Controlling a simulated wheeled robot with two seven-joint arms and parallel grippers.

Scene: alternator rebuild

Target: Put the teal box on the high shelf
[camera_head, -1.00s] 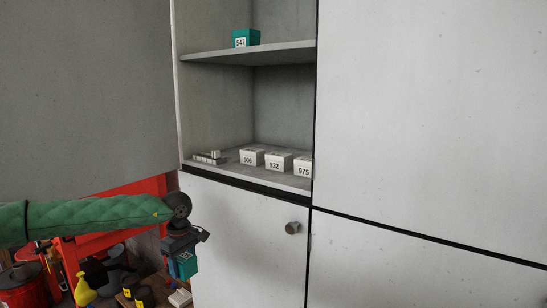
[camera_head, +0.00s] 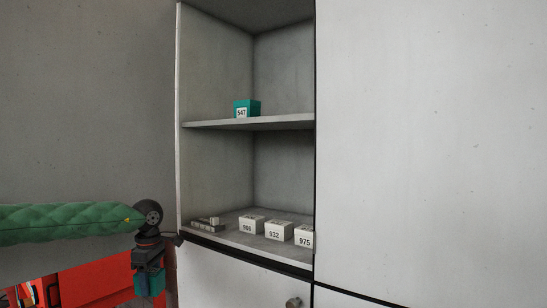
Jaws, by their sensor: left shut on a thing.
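My left gripper (camera_head: 149,268) points down at the lower left, beside the cabinet's left edge. It is shut on a teal box (camera_head: 150,284), which hangs below the level of the lower shelf. Another teal box (camera_head: 246,107), labelled 547, sits on the high shelf (camera_head: 270,124) towards its left part. The high shelf has free room to the right of that box. My right gripper is out of view.
The lower shelf (camera_head: 231,241) carries white boxes labelled 906 (camera_head: 250,226), 932 (camera_head: 278,231) and 975 (camera_head: 304,237), plus small grey pieces (camera_head: 206,224) at its left. A closed door with a round knob (camera_head: 293,302) is below. Red equipment (camera_head: 92,284) stands at the lower left.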

